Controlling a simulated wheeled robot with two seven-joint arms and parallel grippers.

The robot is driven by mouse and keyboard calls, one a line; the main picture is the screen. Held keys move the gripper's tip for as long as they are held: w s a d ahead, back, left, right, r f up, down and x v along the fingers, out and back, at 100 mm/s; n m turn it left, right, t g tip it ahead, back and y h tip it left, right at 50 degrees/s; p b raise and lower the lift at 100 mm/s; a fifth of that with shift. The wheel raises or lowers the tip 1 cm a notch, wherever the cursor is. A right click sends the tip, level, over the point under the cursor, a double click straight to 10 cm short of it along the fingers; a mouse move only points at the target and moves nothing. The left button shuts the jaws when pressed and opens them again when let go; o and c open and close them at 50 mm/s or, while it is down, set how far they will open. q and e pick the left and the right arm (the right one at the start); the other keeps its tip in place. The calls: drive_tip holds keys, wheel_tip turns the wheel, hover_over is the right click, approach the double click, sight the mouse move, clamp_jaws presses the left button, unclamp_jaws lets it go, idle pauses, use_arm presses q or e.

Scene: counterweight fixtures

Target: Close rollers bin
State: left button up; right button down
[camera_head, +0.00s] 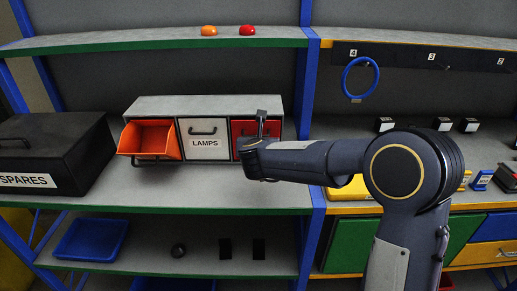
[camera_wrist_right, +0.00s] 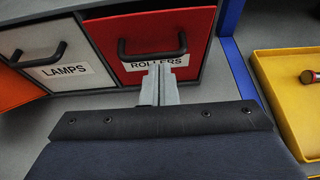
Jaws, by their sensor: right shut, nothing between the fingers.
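The red rollers bin (camera_head: 240,128) is the right-hand bin of a grey three-bin unit. In the right wrist view its red front (camera_wrist_right: 197,38), dark handle (camera_wrist_right: 152,52) and ROLLERS label show; the front looks flush or nearly flush with the unit, though I cannot tell if a small gap is left. My right gripper (camera_head: 262,118) is in front of this bin and hides part of it. In the right wrist view its fingers (camera_wrist_right: 160,66) are shut and empty, just below the handle and over the label; I cannot tell whether they touch. My left gripper is not in view.
The white LAMPS bin (camera_head: 204,130) beside it looks closed. The orange bin (camera_head: 150,136) at the left is tilted open. A black SPARES box (camera_head: 55,150) stands further left. A blue post (camera_head: 314,200) and a yellow tray (camera_wrist_right: 265,75) are to the right.

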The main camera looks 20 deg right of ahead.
drive_tip(key=shift+w+d+r+p, duration=0.25)
drive_tip(key=shift+w+r, duration=0.2)
drive_tip(key=shift+w, duration=0.35)
drive_tip(key=shift+w+d+r+p, duration=0.1)
drive_tip(key=shift+w+d+r, duration=0.25)
drive_tip(key=shift+w, duration=0.4)
drive_tip(key=shift+w+a, duration=0.1)
